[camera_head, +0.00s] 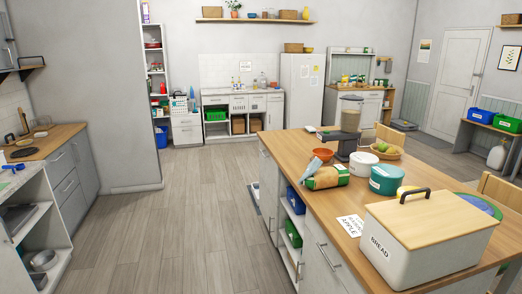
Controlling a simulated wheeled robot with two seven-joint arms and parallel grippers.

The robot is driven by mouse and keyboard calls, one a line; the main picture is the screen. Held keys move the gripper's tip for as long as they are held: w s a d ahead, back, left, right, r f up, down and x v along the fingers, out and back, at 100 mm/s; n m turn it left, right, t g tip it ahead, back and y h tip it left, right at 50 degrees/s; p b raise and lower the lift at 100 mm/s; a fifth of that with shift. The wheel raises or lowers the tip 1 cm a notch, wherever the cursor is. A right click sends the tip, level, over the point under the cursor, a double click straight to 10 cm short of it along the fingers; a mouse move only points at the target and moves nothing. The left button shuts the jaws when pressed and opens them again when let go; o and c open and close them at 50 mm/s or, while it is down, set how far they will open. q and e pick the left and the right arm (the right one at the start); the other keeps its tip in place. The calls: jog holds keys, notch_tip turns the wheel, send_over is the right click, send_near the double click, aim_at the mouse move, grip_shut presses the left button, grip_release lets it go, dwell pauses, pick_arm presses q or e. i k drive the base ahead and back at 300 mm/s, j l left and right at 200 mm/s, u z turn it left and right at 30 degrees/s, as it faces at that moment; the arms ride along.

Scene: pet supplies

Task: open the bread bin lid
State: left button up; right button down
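The bread bin (408,255) is a cream box marked BREAD. It stands near the front end of the wooden island at the lower right. Its light wooden lid (430,218) lies flat on top and looks closed. Neither of my grippers shows in the head view.
The island top (303,148) also holds a printed card (350,225) beside the bin, a green bag (326,178), a teal canister (384,179), a dark appliance (347,139) and a fruit bowl (384,150).

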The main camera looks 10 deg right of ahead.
aim_at(421, 221)
jog(key=l+z, duration=0.2)
jog(key=l, duration=0.45)
jog(key=l+z, duration=0.25)
jog(key=l, duration=0.4)
jog(key=i, duration=0.05)
